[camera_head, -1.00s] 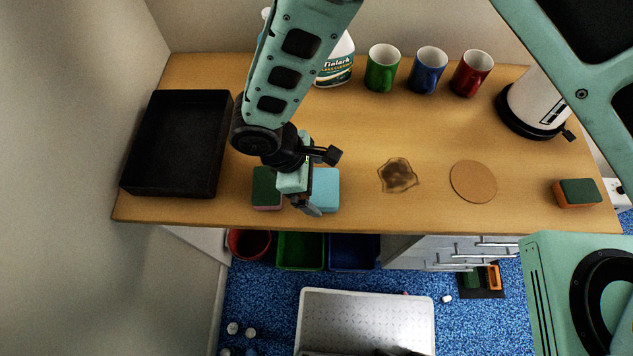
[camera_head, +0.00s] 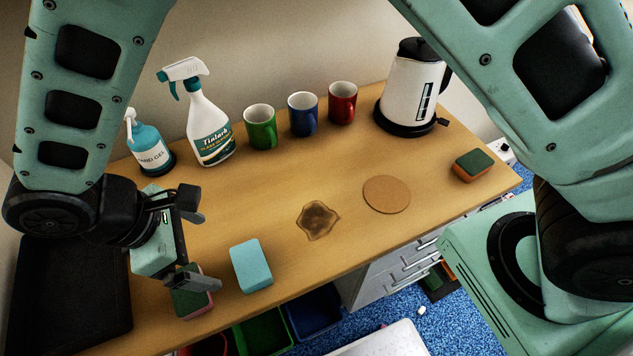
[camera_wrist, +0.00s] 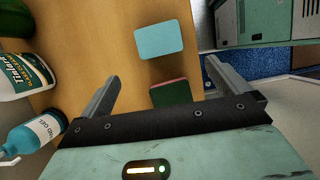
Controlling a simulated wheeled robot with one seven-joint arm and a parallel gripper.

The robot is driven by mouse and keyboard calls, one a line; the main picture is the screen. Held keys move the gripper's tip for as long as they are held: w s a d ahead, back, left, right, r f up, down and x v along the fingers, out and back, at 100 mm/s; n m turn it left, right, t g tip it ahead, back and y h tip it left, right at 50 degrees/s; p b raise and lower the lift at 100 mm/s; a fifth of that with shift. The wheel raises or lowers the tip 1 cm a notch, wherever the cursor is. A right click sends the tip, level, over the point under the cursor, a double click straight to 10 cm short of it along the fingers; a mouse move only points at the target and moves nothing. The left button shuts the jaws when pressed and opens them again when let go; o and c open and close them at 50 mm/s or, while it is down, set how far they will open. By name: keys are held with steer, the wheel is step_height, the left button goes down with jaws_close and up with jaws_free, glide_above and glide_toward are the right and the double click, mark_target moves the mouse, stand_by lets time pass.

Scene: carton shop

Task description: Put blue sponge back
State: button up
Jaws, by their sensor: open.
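The blue sponge (camera_head: 251,265) lies flat on the wooden counter near its front edge. A green and pink sponge (camera_head: 190,303) lies just left of it, partly hidden by my gripper. My gripper (camera_head: 190,243) is open and empty above the counter, to the left of the blue sponge. In the wrist view the blue sponge (camera_wrist: 159,40) lies ahead of the open fingers, apart from them. The green and pink sponge (camera_wrist: 172,93) shows between the fingertips, below the gripper.
A black tray (camera_head: 72,340) sits at the counter's left end. A hand gel bottle (camera_head: 150,150), a spray bottle (camera_head: 208,127), several mugs and a kettle (camera_head: 410,88) line the back. A brown stain (camera_head: 318,219), a cork coaster (camera_head: 387,194) and an orange and green sponge (camera_head: 473,166) lie to the right.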

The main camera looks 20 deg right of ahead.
steer(key=s+d+r+m+y, duration=0.2)
steer(key=d+r+m, duration=0.3)
steer(key=d, duration=0.5)
steer(key=s+d+r+m+y, duration=0.3)
steer(key=d+r+m, duration=0.2)
steer(key=d, duration=0.6)
step_height(320, 180, up, 2)
steer(key=shift+s+d+r+m, duration=0.15)
steer(key=shift+s+r+m, duration=0.15)
steer(key=shift+s, duration=0.1)
step_height(320, 180, down, 4)
steer(key=b, duration=0.4)
steer(key=shift+f, duration=0.25)
